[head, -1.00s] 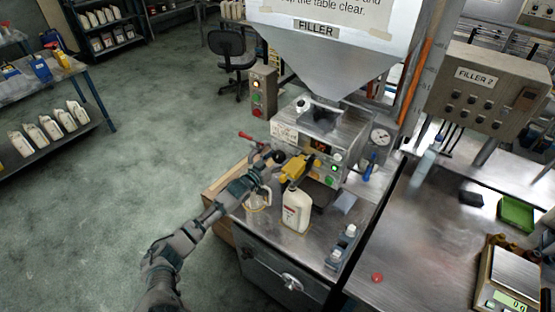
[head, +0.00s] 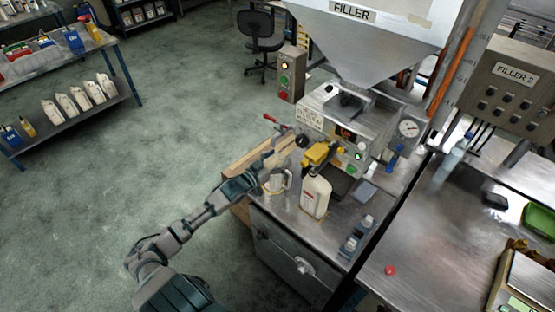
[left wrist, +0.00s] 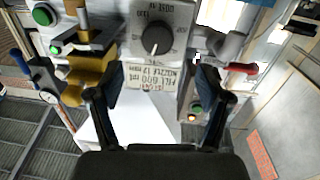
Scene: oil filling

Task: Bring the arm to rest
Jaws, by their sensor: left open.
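My left gripper (head: 268,163) is open and empty beside the left side of the filling machine (head: 345,125). In the left wrist view the two dark fingers (left wrist: 160,95) stand apart, with nothing held between them. Beyond them are the machine's dial (left wrist: 156,40) and a label reading FILL 600 ml, NOZZLE 12 mm. The yellow nozzle part (head: 318,153) is to the right of the gripper, apart from it; it also shows in the left wrist view (left wrist: 92,75). A white bottle (head: 315,197) stands upright below it. My right gripper is not in view.
A clear measuring jug (head: 274,181) stands close below the gripper on the machine's bench. A red-handled lever (head: 270,118) sticks out at the left. A button box (head: 291,73) stands behind. The floor (head: 150,130) to the left is open.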

